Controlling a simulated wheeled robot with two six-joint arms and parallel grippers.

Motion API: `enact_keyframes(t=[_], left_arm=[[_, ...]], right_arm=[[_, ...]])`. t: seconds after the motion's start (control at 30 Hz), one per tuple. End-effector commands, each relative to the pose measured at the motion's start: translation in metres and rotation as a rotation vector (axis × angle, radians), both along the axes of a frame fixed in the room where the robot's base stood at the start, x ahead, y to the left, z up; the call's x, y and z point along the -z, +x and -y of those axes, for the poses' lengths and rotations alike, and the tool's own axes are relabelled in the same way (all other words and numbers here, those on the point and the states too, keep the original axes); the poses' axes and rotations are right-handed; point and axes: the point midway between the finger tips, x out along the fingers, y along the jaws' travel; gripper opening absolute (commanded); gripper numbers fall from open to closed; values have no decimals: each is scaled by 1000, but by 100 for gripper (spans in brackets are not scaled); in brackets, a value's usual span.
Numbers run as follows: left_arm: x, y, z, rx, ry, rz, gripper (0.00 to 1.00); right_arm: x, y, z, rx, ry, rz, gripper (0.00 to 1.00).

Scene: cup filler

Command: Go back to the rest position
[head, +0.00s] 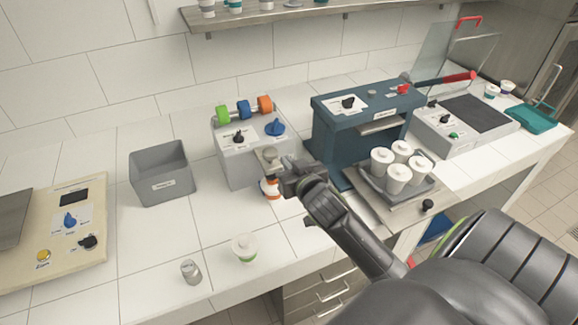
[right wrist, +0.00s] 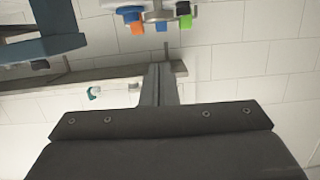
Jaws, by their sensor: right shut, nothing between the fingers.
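My right gripper (head: 284,172) is in front of the grey dispenser (head: 233,163) with green, blue and orange rollers on top. Its fingers are together and empty; in the right wrist view the shut fingers (right wrist: 158,84) point toward the wall side. A white cup with an orange band (head: 268,188) stands below the dispenser's nozzle, just left of the gripper and partly hidden by it. I cannot tell whether they touch. My left gripper is not in view.
A blue machine (head: 330,140) and a tray with several lidded white cups (head: 397,180) stand close to my right arm. A grey bin (head: 160,175), a green-banded cup (head: 244,248) and a small grey canister (head: 191,271) are to the left. Counter between them is clear.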

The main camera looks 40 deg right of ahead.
Motion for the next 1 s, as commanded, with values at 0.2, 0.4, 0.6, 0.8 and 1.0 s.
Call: enact_keyframes(t=[0.2,0.4,0.6,0.8,1.0], left_arm=[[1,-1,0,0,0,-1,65],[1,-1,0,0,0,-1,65],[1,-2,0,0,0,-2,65],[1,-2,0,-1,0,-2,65],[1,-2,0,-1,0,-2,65]], right_arm=[[-1,-3,-1,0,0,1,0],[-1,-3,-1,0,0,1,0],[-1,-3,-1,0,0,1,0],[20,-26,-2,22,-1,-97,0],[81,-119,-14,50,-12,-457,0]])
